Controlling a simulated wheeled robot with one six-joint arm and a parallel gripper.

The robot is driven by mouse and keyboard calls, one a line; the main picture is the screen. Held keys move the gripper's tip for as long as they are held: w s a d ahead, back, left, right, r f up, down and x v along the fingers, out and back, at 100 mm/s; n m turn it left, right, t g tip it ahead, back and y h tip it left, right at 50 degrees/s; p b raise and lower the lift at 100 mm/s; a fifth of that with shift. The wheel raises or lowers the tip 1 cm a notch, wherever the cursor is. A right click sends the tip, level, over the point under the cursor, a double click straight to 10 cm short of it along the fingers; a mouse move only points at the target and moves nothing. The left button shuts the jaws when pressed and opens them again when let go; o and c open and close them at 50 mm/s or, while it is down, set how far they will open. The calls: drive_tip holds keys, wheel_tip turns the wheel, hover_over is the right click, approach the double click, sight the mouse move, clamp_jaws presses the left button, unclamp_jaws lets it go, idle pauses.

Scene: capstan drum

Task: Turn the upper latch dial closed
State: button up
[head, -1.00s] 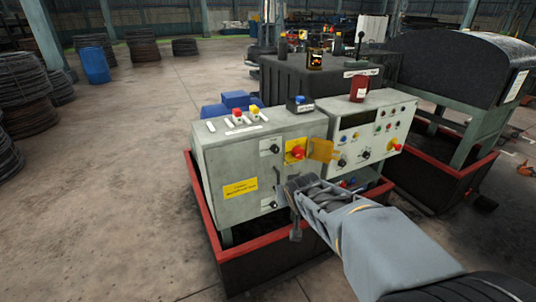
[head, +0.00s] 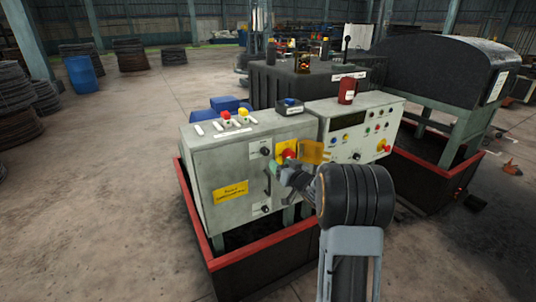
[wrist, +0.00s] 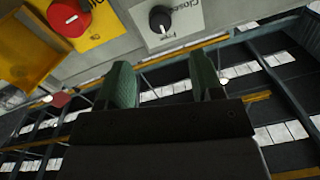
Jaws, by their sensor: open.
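The upper latch dial (head: 265,151) is a small black knob on the front of the grey cabinet, near its top right corner. In the wrist view a black dial (wrist: 161,19) with a white pointer, on a white plate with partly readable "Closed" lettering, appears to be this one. My gripper (head: 279,168) is just below and right of the dial in the head view. In the wrist view its two green fingers (wrist: 164,82) are apart with nothing between them. The dial lies beyond the fingertips, apart from them.
A red switch (head: 288,155) on a yellow plate, with an orange flap (head: 311,152), sits right beside the dial. A lower black dial (head: 265,208) and a handle (head: 267,181) are below. A red-rimmed tray (head: 213,262) surrounds the cabinet base.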

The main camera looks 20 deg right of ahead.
sight(267, 153)
drive_tip(key=w, duration=0.3)
drive_tip(key=w+a, duration=0.1)
drive_tip(key=w, duration=0.2)
drive_tip(key=w+p, duration=0.1)
drive_tip(key=w, duration=0.2)
drive_tip(key=shift+w+a, duration=0.15)
drive_tip(key=shift+a, duration=0.15)
drive_tip(key=c, duration=0.9)
